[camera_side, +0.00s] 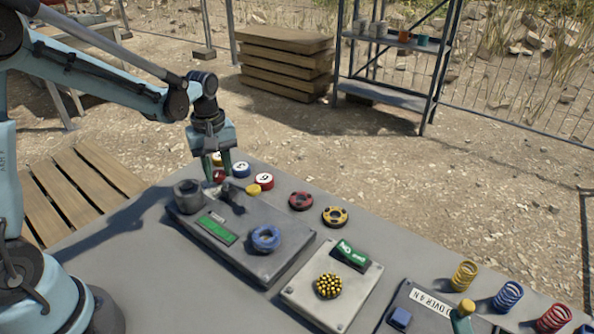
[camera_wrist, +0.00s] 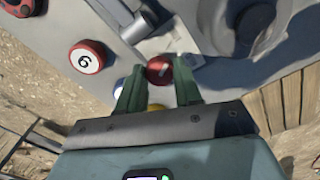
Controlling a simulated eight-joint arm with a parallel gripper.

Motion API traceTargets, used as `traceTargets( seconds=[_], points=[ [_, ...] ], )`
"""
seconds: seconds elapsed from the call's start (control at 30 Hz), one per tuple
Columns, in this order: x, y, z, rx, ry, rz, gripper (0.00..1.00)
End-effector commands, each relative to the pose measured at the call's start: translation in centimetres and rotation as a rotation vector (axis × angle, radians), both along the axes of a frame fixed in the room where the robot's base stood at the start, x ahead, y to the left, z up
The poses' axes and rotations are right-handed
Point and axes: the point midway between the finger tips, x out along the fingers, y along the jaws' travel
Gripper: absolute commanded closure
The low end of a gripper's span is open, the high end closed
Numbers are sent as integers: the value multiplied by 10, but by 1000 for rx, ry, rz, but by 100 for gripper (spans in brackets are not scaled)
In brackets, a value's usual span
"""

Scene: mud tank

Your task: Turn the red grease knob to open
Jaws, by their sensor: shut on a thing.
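The red knob (camera_wrist: 159,69) is small and round with a white line on its top. It lies between the green fingertips of my gripper (camera_wrist: 158,78) in the wrist view. In the side view the knob (camera_side: 219,176) is partly hidden under my gripper (camera_side: 222,170), at the far end of the grey panel (camera_side: 205,241). My gripper points down and is shut on the knob, one finger on each side. The knob's base is hidden, and its exact angle is hard to tell.
A grey cup-like fitting (camera_side: 188,195) and a dark lever-like part (camera_side: 233,196) stand close to my fingers. A red disc marked 6 (camera_side: 264,181) and a blue disc (camera_side: 242,170) lie nearby. A blue ring (camera_side: 265,238) sits on the panel. The front left tabletop is clear.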

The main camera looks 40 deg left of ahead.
Motion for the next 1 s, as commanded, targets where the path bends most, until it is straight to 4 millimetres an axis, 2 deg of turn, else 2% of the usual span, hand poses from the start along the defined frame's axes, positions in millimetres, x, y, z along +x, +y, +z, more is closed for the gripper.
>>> traceTargets(
  seconds=[0.37,1.0],
  points=[
    [0,0,0,0,2,-156,96],
    [-1,1,0,0,3,-738,96]
  ],
)
